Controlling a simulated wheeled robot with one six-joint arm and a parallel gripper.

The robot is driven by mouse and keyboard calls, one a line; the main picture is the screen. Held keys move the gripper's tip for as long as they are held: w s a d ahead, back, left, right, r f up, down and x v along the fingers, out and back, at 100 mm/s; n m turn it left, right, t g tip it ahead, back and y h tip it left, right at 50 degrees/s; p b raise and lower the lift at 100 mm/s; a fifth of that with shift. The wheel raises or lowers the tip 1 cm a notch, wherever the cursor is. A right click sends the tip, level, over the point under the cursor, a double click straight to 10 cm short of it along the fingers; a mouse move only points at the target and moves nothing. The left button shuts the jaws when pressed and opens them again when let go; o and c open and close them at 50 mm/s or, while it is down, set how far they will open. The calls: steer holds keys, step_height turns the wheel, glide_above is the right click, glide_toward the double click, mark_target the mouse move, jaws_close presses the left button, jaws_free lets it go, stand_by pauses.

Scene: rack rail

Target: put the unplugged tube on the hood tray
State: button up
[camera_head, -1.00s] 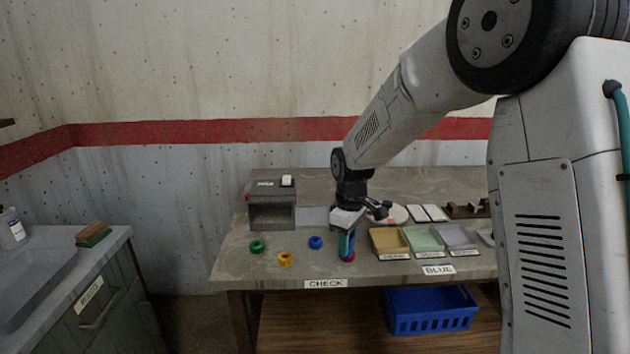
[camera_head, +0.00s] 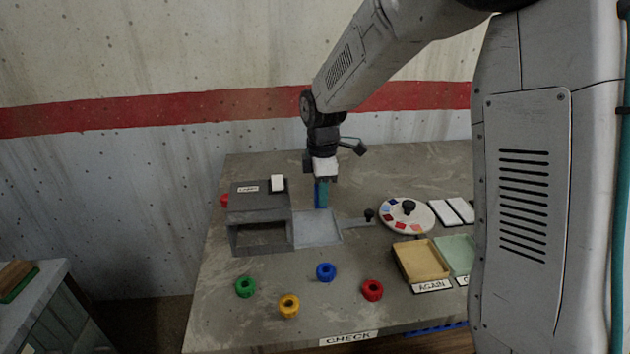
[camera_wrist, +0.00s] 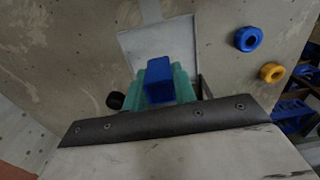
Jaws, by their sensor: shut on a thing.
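My gripper (camera_head: 321,192) points down, its teal fingers shut on a blue tube (camera_head: 319,197). The wrist view shows the tube (camera_wrist: 159,78) between the teal fingers (camera_wrist: 163,85). The tube is roughly upright in the head view, and its lower end appears at the back edge of the hood tray (camera_head: 316,231). I cannot tell whether it touches or hangs above. The tray is a flat pale grey plate with a handle, beside the grey hood (camera_head: 262,216). The tray's visible surface is bare; the wrist view shows it (camera_wrist: 150,47) beyond the tube.
Green (camera_head: 245,287), yellow (camera_head: 288,305), blue (camera_head: 326,271) and red (camera_head: 372,290) rings stand empty on the table in front. A basin counter (camera_head: 40,300) stands at the left.

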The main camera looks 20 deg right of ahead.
steer(key=shift+d+f, duration=0.1)
steer(key=shift+f, duration=3.1)
steer(key=shift+f, duration=0.2)
steer(key=o, duration=0.9)
steer(key=shift+r, duration=4)
steer(key=shift+m, duration=0.3)
